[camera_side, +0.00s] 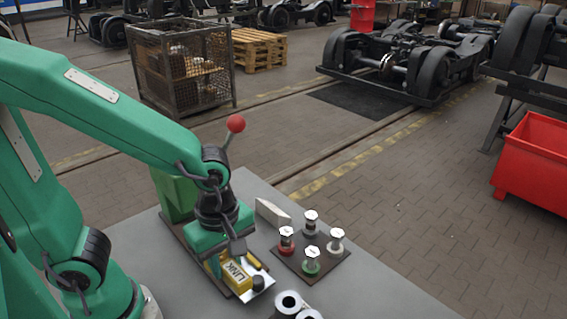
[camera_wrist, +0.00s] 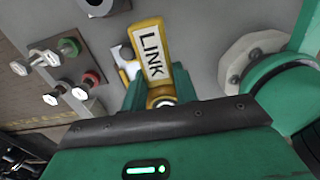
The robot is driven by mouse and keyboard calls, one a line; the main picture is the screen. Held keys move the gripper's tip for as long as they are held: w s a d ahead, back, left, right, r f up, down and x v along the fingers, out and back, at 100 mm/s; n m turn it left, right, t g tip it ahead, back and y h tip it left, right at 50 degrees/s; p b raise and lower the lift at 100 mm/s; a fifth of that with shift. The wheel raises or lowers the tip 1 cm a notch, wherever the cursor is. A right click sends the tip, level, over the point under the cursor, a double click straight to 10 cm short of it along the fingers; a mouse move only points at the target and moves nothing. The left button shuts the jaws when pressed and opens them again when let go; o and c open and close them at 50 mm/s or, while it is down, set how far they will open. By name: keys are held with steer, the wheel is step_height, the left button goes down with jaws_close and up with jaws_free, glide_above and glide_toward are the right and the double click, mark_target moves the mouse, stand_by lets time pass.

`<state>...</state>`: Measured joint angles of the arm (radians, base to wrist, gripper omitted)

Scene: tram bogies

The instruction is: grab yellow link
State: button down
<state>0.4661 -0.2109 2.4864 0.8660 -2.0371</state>
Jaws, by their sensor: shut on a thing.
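The yellow link (camera_side: 236,275), a block lettered LINK, sits low at my gripper (camera_side: 225,262) over the brown base of the fixture on the grey table. In the wrist view the yellow link (camera_wrist: 153,48) stretches away from between the two green fingers of my gripper (camera_wrist: 160,86). My gripper is shut on its near end. The fingers partly hide that end. I cannot tell whether the link still touches what is beneath it.
A red-balled lever (camera_side: 236,124) rises behind my gripper, near a green block (camera_side: 176,196). Right of it are a pale wedge (camera_side: 272,212) and a dark plate (camera_side: 312,262) with several coloured, metal-topped pegs. Metal cylinders (camera_side: 288,304) stand at the front. The table's right part is clear.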

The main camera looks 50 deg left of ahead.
steer(key=shift+s+d+r, duration=0.35)
steer(key=shift+d+r, duration=0.1)
steer(key=shift+d, duration=0.05)
stand_by(0.5)
